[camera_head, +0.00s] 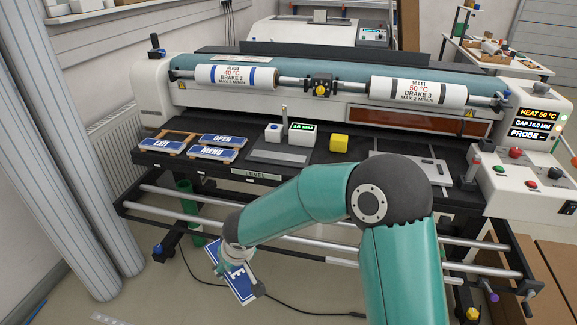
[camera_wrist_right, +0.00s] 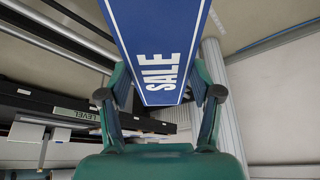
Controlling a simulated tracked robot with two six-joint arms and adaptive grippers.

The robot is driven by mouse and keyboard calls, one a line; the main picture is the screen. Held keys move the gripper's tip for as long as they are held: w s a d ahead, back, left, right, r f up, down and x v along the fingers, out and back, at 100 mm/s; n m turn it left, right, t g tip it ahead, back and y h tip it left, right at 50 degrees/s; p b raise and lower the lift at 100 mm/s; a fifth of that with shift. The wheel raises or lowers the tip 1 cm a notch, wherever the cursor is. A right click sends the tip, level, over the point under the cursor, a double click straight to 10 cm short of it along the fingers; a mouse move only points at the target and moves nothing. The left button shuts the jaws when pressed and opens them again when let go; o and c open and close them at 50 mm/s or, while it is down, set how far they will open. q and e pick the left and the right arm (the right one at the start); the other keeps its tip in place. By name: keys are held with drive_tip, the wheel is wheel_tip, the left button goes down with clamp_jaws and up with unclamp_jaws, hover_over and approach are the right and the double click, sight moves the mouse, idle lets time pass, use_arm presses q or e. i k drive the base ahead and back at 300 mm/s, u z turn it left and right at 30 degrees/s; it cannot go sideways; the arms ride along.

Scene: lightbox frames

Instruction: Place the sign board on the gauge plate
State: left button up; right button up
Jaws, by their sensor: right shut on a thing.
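My right gripper (camera_head: 236,254) is shut on a blue sign board (camera_head: 240,284) with white letters, low in front of the machine's front edge. In the right wrist view the sign board (camera_wrist_right: 158,55) reads SALE and sits tilted between the two fingers of my right gripper (camera_wrist_right: 160,95). A flat grey plate (camera_head: 272,157), which looks like the gauge plate, lies on the black bed in front of a small white gauge (camera_head: 302,134) with a green display. The board is apart from it, lower and nearer. My left gripper is not in view.
OPEN, EXIT and MENU signs (camera_head: 213,152) lie on wooden supports at the bed's left. A yellow block (camera_head: 339,144) stands right of the gauge. A larger grey plate (camera_head: 408,166) lies further right. Metal rails (camera_head: 180,203) run below the bed. A control box (camera_head: 525,180) stands at right.

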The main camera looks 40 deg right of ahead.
sight(279, 156)
drive_tip(key=z, duration=0.8)
drive_tip(key=i, duration=0.65)
drive_tip(key=u, duration=0.1)
